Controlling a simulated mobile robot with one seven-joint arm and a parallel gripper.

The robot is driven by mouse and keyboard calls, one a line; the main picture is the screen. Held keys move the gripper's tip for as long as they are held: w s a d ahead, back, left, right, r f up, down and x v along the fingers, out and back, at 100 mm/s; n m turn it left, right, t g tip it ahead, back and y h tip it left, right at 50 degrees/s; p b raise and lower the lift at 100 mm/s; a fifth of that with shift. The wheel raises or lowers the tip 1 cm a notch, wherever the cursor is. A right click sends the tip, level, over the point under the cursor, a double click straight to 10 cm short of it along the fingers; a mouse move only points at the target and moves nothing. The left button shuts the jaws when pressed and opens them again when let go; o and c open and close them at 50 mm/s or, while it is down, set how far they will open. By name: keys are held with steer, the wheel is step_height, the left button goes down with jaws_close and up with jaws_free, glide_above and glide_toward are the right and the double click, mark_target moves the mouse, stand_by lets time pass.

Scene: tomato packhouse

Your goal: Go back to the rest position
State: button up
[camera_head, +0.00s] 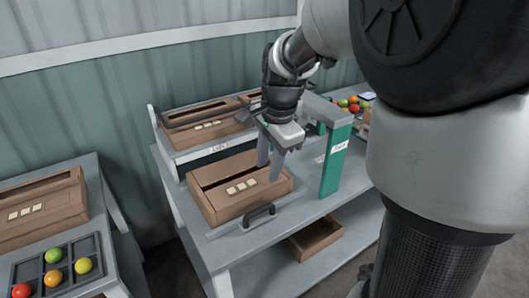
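My gripper (268,171) points down above the right part of an open-topped brown cardboard box (214,208). Its two grey fingers stand apart with nothing seen between them, so it is open. Whether the fingertips touch the box or hover over it, I cannot tell. My arm reaches in from the upper right and hides part of the bench behind it.
The box stands on a grey workbench (305,207) beside a green post (335,163) and a black handle (259,214). More boxes (205,130) stand on a raised shelf behind. At left, another table holds a box (62,205) and a dark tray (27,274) with tomatoes.

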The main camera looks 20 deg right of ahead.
steer(key=shift+s+r, duration=0.1)
steer(key=shift+r, duration=0.45)
steer(key=s+a+r+n+t+p, duration=0.1)
steer(key=s+r+n+t+p, duration=0.2)
steer(key=s+r+n+p, duration=0.9)
steer(key=s+r+n, duration=0.2)
steer(key=s+r, duration=0.3)
steer(key=s, duration=0.1)
steer(key=shift+t+h, duration=0.3)
steer(key=shift+s+d+r, duration=0.1)
